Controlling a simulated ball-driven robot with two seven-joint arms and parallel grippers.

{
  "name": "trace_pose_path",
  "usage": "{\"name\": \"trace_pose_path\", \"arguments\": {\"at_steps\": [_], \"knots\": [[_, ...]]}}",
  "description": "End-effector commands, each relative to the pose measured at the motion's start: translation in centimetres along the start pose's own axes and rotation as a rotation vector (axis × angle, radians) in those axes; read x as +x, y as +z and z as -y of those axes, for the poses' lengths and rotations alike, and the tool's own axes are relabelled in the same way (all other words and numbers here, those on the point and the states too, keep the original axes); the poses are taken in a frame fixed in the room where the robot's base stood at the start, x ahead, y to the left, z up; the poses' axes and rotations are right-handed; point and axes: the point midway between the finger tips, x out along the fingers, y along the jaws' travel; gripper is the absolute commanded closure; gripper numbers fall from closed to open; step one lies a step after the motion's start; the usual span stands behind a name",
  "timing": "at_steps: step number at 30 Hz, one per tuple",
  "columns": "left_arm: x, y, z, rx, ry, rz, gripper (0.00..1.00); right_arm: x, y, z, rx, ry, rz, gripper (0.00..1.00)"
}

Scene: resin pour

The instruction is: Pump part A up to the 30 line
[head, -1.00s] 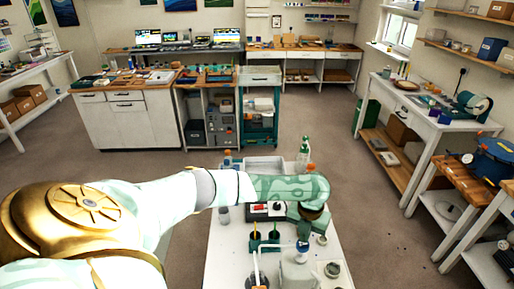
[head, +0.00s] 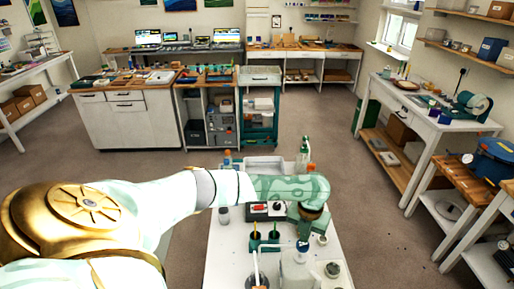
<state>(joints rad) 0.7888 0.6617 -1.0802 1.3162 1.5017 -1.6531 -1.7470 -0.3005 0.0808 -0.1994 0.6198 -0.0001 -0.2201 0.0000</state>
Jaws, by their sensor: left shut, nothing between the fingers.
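My left arm reaches in from the left over the white table (head: 226,262). My left gripper (head: 304,232) hangs below its wrist, small and partly hidden by it; it is shut and empty. Just below it stands a pale bottle with a blue top (head: 302,247). A container with a white pump-like spout (head: 257,262) stands at the table's near edge, cut off by the frame. I cannot read which one is part A, and no 30 line is legible. My right gripper is not in view.
A black-and-white device with a red mark (head: 262,210) and green holders (head: 264,245) stand mid-table. A pale tray (head: 265,164) and a green-topped spray bottle (head: 303,152) are behind the arm. Small jars (head: 332,270) stand at the right. Open floor surrounds the table.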

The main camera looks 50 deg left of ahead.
Motion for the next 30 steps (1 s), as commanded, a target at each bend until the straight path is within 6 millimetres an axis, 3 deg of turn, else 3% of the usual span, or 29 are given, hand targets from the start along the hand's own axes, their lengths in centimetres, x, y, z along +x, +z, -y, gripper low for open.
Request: {"name": "trace_pose_path", "arguments": {"at_steps": [30], "knots": [[2.2,0.0,0.0,0.0,0.0,0.0,1.0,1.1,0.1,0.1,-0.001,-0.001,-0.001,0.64]]}}
